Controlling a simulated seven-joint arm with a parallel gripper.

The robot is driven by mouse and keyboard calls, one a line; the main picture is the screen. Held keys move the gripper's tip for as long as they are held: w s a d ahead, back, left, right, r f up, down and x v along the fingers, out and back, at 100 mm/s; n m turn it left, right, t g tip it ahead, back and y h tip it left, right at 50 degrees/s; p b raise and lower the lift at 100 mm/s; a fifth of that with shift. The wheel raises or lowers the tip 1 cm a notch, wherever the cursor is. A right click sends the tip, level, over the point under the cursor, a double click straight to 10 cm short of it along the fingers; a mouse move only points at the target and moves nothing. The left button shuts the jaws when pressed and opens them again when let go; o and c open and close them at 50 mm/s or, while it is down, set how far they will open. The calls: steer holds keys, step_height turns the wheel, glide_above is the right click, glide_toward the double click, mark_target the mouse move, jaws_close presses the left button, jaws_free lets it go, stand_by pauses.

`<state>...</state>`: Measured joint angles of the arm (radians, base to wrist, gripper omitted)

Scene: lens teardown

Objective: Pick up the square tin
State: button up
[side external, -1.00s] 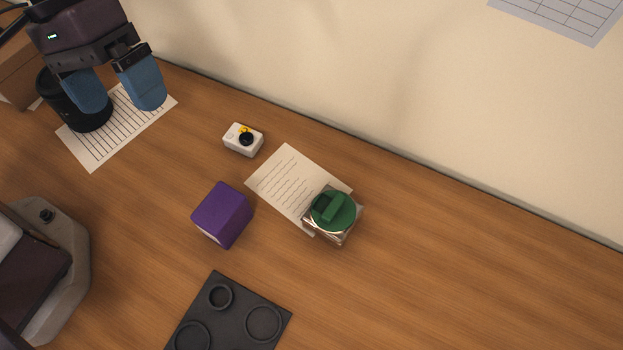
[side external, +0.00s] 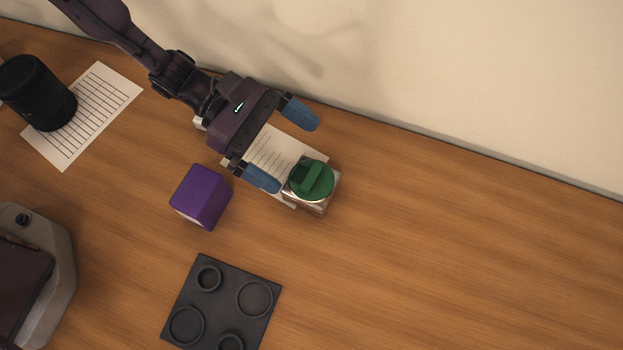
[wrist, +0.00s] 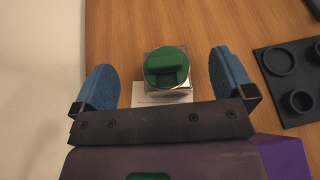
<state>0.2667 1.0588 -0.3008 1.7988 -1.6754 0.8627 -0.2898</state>
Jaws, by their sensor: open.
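The square tin (side external: 318,206) is a small silvery box with a round green knob-like lid (side external: 311,181) on top. It stands on the table at the corner of a printed sheet. My gripper (side external: 283,150) is open, with blue fingertips spread apart, just up and left of the tin in the side view. In the wrist view the tin (wrist: 157,90) and its green lid (wrist: 167,66) lie ahead, between the lines of the two fingers of my gripper (wrist: 165,82). Nothing is held between the fingers.
A purple box (side external: 201,196) stands left of the tin, near one finger. A dark tray with round rings (side external: 222,305) lies below. A black cylinder (side external: 38,92) stands on a lined sheet (side external: 100,105) at far left. Table right of the tin is clear; the wall runs behind.

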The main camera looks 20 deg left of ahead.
mark_target(307, 174)
step_height(307, 174, down, 4)
steer(key=shift+r, duration=0.25)
steer(key=shift+d+f, duration=0.1)
steer(key=shift+f, duration=0.05)
steer(key=shift+x, duration=2.4)
steer(key=c, duration=0.9)
steer(key=shift+c, duration=0.5)
